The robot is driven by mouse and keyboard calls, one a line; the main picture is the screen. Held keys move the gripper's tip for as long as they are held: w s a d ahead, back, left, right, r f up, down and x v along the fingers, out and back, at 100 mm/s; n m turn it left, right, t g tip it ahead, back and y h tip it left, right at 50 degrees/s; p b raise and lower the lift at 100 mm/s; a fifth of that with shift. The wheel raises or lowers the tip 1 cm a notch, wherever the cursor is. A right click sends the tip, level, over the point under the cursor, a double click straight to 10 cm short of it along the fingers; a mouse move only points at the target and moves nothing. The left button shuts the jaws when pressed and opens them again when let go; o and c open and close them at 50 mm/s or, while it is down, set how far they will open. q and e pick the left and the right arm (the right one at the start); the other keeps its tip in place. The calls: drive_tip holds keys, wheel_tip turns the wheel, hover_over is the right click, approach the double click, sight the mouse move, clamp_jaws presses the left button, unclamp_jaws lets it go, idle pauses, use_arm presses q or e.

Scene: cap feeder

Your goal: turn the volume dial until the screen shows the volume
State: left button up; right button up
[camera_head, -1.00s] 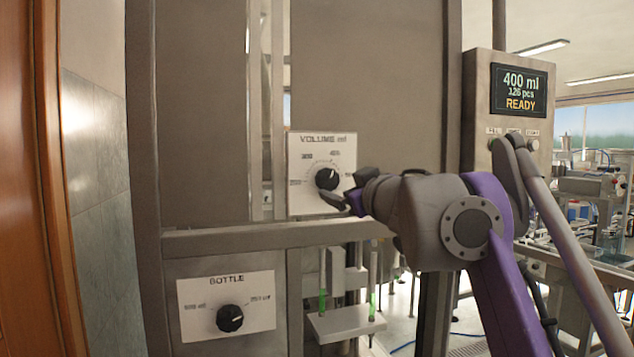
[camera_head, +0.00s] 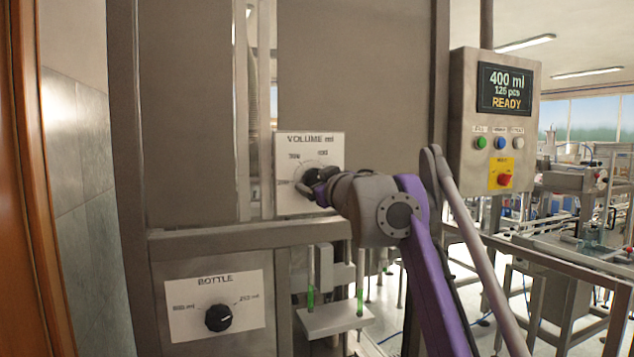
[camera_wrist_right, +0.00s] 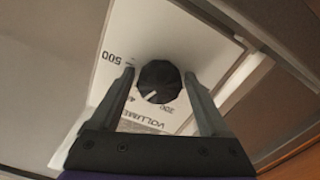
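The volume dial (camera_head: 315,178) is a black knob on a white plate marked "VOLUME ml" (camera_head: 334,140). My right gripper (camera_head: 311,187) is at the dial and partly hides it. In the right wrist view the dial (camera_wrist_right: 159,82) sits between the two open fingers (camera_wrist_right: 159,76), with a narrow gap showing on each side. Its white mark points to the lower left of that view, near a partly hidden label starting with 4. The screen (camera_head: 506,90) reads 400 ml, 125 pcs and READY. My left gripper is out of view.
Below is a second black dial (camera_head: 218,318) on a plate marked "BOTTLE" (camera_head: 246,283). A horizontal metal beam (camera_head: 220,240) runs between the two plates. The control box has several buttons and a red knob on yellow (camera_head: 504,180). Machinery stands at the right.

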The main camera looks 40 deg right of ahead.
drive_tip(key=c, duration=1.1)
drive_tip(key=shift+o, duration=0.2)
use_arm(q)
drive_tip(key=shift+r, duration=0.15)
use_arm(e)
drive_tip(key=n+p, duration=0.1)
drive_tip(key=n, duration=0.2)
drive_tip(key=shift+r+n+p, duration=0.2)
drive_tip(key=shift+n+p, duration=0.15)
drive_tip(key=shift+n, duration=0.05)
drive_tip(key=n+p, duration=0.1)
drive_tip(key=n, duration=0.4)
drive_tip(key=shift+d+p, duration=0.1)
drive_tip(key=shift+p, duration=0.2)
drive_tip(key=n+p, duration=0.1)
drive_tip(key=n, duration=0.3)
drive_tip(key=shift+n, duration=0.4)
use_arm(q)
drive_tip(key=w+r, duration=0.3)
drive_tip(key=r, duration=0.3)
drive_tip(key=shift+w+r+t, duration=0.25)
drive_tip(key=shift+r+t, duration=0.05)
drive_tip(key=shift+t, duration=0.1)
use_arm(e)
drive_tip(key=shift+n, duration=2.1)
